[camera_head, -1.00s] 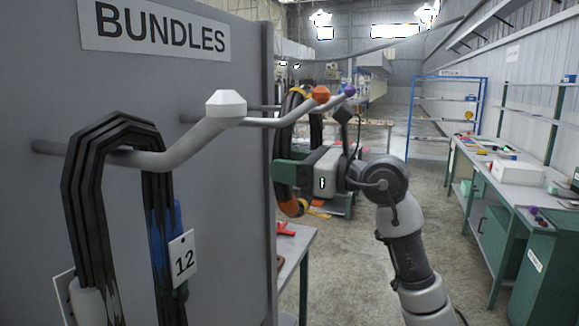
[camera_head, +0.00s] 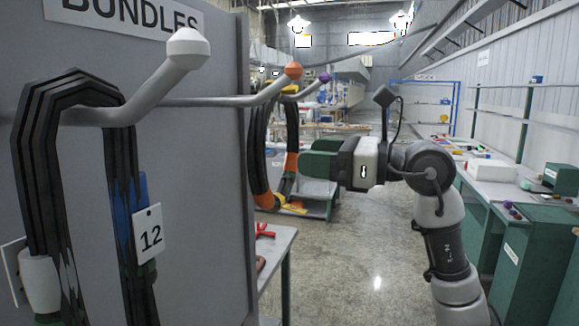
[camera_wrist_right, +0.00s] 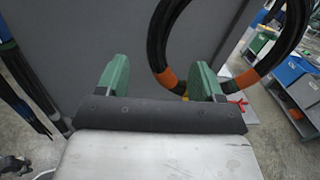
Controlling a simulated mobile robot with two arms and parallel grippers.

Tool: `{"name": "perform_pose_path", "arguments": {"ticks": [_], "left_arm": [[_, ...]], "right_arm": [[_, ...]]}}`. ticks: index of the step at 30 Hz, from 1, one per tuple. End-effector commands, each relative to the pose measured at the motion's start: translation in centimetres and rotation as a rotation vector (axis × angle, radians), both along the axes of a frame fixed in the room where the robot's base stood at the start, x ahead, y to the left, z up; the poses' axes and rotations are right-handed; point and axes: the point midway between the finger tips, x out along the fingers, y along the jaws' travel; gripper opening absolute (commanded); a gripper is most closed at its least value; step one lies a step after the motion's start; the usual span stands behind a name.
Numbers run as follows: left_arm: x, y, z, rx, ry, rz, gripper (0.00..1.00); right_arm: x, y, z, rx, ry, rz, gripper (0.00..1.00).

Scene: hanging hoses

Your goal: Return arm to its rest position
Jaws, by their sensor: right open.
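My right gripper (camera_head: 308,162) has green fingers and points left towards the hanging hoses. It also shows in the right wrist view (camera_wrist_right: 160,78), where its two fingers stand wide apart with nothing between them. The coil shows beyond the fingers in the right wrist view (camera_wrist_right: 157,42). My left gripper is not in view.
A grey panel (camera_head: 195,190) carries the hooks. A black hose bundle tagged 12 (camera_head: 42,170) hangs on the near white-tipped hook (camera_head: 188,48). A purple-tipped hook (camera_head: 324,77) is farther back. A workbench (camera_head: 490,190) lines the right; open floor (camera_head: 350,265) lies between.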

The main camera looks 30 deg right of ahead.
Motion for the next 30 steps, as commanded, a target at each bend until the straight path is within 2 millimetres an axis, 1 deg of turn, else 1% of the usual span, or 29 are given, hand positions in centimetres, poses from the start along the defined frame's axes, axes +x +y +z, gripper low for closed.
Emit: {"name": "perform_pose_path", "arguments": {"ticks": [1, 4, 11, 14, 16, 17, 19, 20, 21, 22, 23, 24, 26, 27, 29, 30], "left_arm": [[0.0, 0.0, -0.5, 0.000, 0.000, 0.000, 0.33], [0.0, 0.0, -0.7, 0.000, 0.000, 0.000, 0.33], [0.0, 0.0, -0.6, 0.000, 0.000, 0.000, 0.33], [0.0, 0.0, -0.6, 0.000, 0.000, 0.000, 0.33], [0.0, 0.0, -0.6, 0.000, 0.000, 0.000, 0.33], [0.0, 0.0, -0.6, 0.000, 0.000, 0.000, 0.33], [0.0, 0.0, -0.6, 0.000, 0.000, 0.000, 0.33], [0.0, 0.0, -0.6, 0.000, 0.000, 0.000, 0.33], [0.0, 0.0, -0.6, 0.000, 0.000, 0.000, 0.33], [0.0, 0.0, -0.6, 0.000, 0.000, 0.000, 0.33], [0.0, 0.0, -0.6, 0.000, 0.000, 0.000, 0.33], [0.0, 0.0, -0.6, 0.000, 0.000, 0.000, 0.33], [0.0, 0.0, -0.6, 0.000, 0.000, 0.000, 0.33], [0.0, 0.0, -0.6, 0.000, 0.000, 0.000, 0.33], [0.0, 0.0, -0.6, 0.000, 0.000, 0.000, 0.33], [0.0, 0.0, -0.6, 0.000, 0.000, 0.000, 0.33]], "right_arm": [[-0.5, -0.4, -0.3, -0.001, 0.000, -0.001, 0.67], [-1.1, -0.8, -0.1, -0.001, 0.000, 0.000, 0.67], [-1.2, -0.8, -0.1, 0.006, 0.000, 0.008, 0.67], [-1.0, 0.5, -0.7, 0.057, -0.005, 0.061, 0.67], [-0.8, 2.1, -1.6, 0.145, -0.012, 0.135, 0.67], [-0.8, 3.0, -2.1, 0.198, -0.013, 0.175, 0.67], [-0.9, 4.8, -3.1, 0.360, -0.014, 0.271, 0.67], [-1.0, 5.4, -3.6, 0.441, -0.009, 0.308, 0.67], [-1.1, 6.1, -4.2, 0.557, -0.001, 0.354, 0.67], [-1.1, 6.4, -4.7, 0.647, 0.008, 0.381, 0.67], [-1.2, 6.5, -5.2, 0.740, 0.018, 0.402, 0.67], [-1.2, 6.6, -6.0, 0.868, 0.034, 0.423, 0.67], [-1.1, 6.3, -7.3, 1.066, 0.065, 0.434, 0.67], [-0.9, 5.9, -8.4, 1.201, 0.091, 0.427, 0.67], [-0.5, 5.1, -10.5, 1.405, 0.133, 0.396, 0.67], [-0.2, 4.5, -12.2, 1.541, 0.166, 0.361, 0.67]]}}
